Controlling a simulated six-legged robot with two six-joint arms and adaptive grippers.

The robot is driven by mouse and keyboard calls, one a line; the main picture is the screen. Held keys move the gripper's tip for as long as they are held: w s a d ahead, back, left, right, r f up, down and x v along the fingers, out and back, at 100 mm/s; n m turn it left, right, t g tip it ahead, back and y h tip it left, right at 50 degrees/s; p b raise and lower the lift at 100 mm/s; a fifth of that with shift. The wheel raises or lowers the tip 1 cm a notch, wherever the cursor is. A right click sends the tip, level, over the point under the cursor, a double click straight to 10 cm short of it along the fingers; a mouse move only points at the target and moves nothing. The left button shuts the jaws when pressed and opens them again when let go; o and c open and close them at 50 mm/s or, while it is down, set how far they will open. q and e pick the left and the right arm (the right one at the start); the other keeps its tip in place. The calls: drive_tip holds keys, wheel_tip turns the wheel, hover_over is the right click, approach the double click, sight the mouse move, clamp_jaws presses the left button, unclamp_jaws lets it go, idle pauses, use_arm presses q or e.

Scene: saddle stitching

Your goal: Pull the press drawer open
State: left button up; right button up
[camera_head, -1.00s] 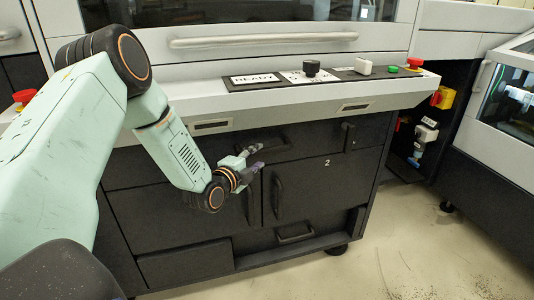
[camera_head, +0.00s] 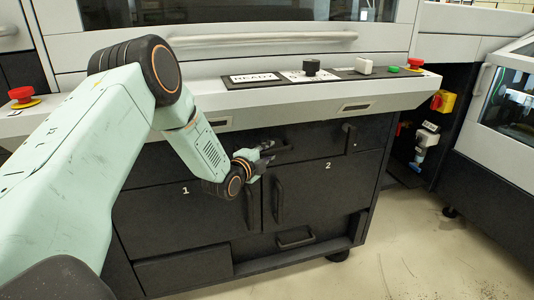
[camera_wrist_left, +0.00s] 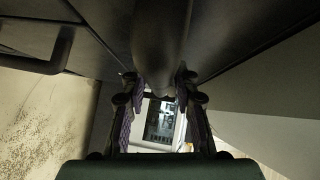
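The press drawer (camera_head: 320,143) is a dark, wide front under the grey console, flush with the cabinet. Its dark horizontal handle (camera_head: 292,149) is partly hidden by my left gripper (camera_head: 268,152), which is at the handle's left end. In the left wrist view, the handle (camera_wrist_left: 160,45) runs as a thick dark bar between the two spread fingers of the left gripper (camera_wrist_left: 160,108). The fingers stand apart on either side of it; whether they touch it I cannot tell. My right gripper is not in view.
Below the drawer are doors 1 (camera_head: 165,215) and 2 (camera_head: 325,190) with vertical handles. A lower compartment handle (camera_head: 295,238) sits near the floor. The console (camera_head: 220,110) overhangs the gripper, with buttons and a knob. Floor (camera_head: 410,250) at right is clear.

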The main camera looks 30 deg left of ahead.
use_arm(q)
clamp_jaws()
idle(0.6)
